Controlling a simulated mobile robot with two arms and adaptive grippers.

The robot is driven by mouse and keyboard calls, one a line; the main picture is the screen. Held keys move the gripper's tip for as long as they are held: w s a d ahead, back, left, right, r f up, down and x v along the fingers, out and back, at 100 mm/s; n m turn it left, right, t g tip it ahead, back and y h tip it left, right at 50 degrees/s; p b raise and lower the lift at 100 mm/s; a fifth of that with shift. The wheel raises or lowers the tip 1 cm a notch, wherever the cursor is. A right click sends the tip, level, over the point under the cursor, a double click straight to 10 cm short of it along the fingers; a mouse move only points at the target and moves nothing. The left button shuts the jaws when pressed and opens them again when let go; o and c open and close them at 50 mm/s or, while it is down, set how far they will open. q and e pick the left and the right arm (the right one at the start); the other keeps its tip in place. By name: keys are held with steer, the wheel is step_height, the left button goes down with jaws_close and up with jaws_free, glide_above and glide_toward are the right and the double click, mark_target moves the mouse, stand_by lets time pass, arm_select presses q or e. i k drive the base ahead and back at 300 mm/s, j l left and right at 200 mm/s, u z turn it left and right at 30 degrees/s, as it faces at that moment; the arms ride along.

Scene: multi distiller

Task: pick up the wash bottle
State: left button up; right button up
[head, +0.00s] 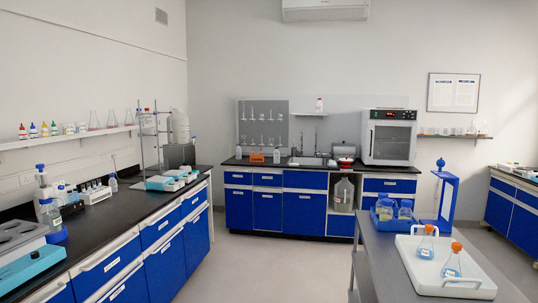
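No bottle in the head view can be told for certain as the wash bottle. A small pale bottle (276,156) stands on the back counter. Small bottles with coloured caps (33,131) stand on the left wall shelf. All are too small to make out a spout. Neither of my grippers is in view.
The left bench (112,212) holds instruments and a metal stand. The floor (270,265) between bench and table is clear.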

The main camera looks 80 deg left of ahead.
mark_target(277, 153)
steer(key=j+u, duration=0.85)
steer(key=i+j+u, duration=0.2)
steer(key=u, duration=0.25)
steer(key=i+j+u, duration=0.2)
steer(key=j+u, duration=0.2)
steer(key=i+j+u, duration=0.3)
steer(key=u, duration=0.15)
steer(key=i+j+u, duration=0.25)
steer(key=u, duration=0.15)
steer(key=i+j+u, duration=0.1)
steer(key=i+u, duration=0.45)
steer(key=i, duration=1.7)
